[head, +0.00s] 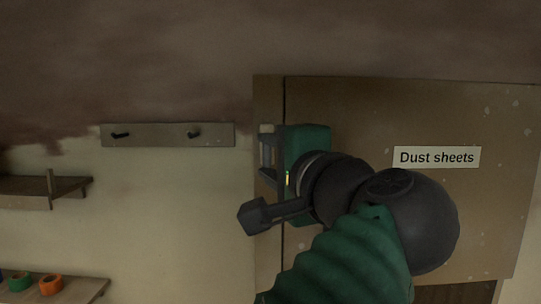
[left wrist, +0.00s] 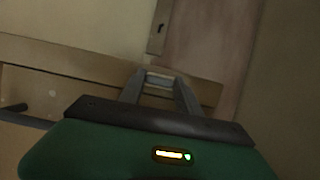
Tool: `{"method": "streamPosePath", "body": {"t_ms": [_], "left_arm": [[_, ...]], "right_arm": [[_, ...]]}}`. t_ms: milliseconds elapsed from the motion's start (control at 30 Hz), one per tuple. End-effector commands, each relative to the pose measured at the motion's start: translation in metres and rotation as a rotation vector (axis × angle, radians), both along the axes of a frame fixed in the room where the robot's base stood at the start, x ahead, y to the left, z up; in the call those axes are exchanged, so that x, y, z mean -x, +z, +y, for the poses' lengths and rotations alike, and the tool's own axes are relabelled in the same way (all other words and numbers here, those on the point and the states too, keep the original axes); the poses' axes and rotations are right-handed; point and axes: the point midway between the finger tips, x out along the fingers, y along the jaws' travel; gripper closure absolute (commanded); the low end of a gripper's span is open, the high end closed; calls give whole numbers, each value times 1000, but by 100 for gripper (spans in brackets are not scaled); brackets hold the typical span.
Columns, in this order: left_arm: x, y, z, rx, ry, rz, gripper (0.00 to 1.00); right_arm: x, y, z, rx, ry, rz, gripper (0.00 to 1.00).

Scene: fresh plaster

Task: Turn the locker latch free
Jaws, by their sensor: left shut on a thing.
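The locker (head: 360,120) is a brown cabinet with a "Dust sheets" label (head: 437,157) on its door. My left gripper (head: 268,156), with a green body and grey fingers, is at the locker's left edge, beside the dark vertical door gap. In the left wrist view its two fingers (left wrist: 160,88) are shut on a small pale piece, which looks like the latch (left wrist: 160,78). The gripper hides most of the latch in the head view, so its angle is hard to tell. My right gripper is in neither view.
A hook rail (head: 168,134) with dark hooks is on the wall left of the locker. A shelf (head: 38,188) is at the far left. A lower shelf (head: 85,291) holds a green roll (head: 19,282) and an orange roll (head: 50,285).

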Motion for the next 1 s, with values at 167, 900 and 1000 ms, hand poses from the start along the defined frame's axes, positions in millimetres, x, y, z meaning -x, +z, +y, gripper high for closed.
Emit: {"method": "streamPosePath", "body": {"t_ms": [167,900,1000], "left_arm": [[-1,-4,-2,1,-2,7,100],[24,-1,-12,-1,-5,1,38],[49,-1,-23,-1,-7,3,38]], "right_arm": [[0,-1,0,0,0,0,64],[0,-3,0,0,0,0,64],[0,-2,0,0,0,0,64]]}}
